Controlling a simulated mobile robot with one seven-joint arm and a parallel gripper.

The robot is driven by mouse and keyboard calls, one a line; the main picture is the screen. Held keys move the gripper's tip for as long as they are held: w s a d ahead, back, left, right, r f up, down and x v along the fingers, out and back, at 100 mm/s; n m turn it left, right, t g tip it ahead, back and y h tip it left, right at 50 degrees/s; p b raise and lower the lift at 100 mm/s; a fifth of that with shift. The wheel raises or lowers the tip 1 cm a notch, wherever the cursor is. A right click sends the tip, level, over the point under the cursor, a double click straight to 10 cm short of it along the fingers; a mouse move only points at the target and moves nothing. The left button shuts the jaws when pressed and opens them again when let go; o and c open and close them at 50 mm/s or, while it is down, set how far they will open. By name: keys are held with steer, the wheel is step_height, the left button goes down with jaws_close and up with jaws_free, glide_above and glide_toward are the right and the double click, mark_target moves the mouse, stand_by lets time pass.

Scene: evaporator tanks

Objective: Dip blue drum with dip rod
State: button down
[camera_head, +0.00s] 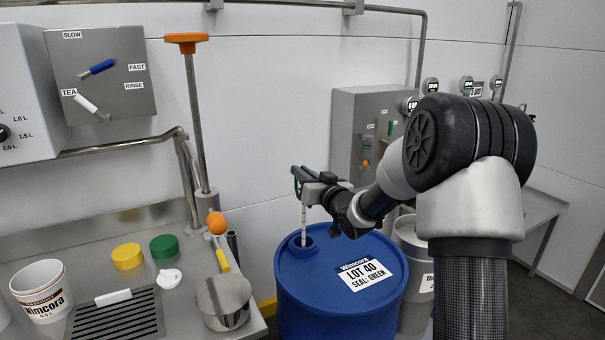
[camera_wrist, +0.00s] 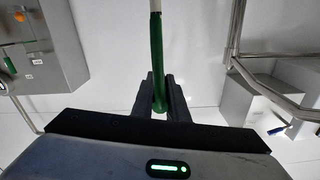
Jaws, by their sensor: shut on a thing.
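The blue drum (camera_head: 310,305) stands upright at the lower middle of the head view, with a white label reading "LOT 40 SEAL: GREEN". Its round opening (camera_head: 294,247) is in the top. My gripper (camera_head: 303,178) is above this opening, shut on the green handle of the dip rod. The pale rod (camera_head: 304,222) hangs nearly upright, its lower end at the opening; how deep it reaches I cannot tell. In the wrist view the green handle (camera_wrist: 157,60) is between the two dark fingers of my gripper (camera_wrist: 161,92).
Left of the drum is a steel counter with yellow (camera_head: 127,257) and green (camera_head: 164,247) caps, a white Wimcora bucket (camera_head: 42,290) and a steel pot (camera_head: 224,303). An orange-topped pole (camera_head: 195,120) rises behind. A grey drum (camera_head: 413,275) stands close to the right.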

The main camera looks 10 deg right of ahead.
steer(key=shift+f+b, duration=0.85)
steer(key=shift+f, duration=0.25)
steer(key=shift+f+b, duration=0.15)
steer(key=shift+b, duration=0.25)
stand_by(0.6)
steer(key=shift+f, duration=0.15)
steer(key=shift+f+b, duration=0.75)
steer(key=shift+f, duration=2.2)
step_height(320, 180, down, 5)
steer(key=shift+r, duration=0.1)
stand_by(1.6)
stand_by(0.4)
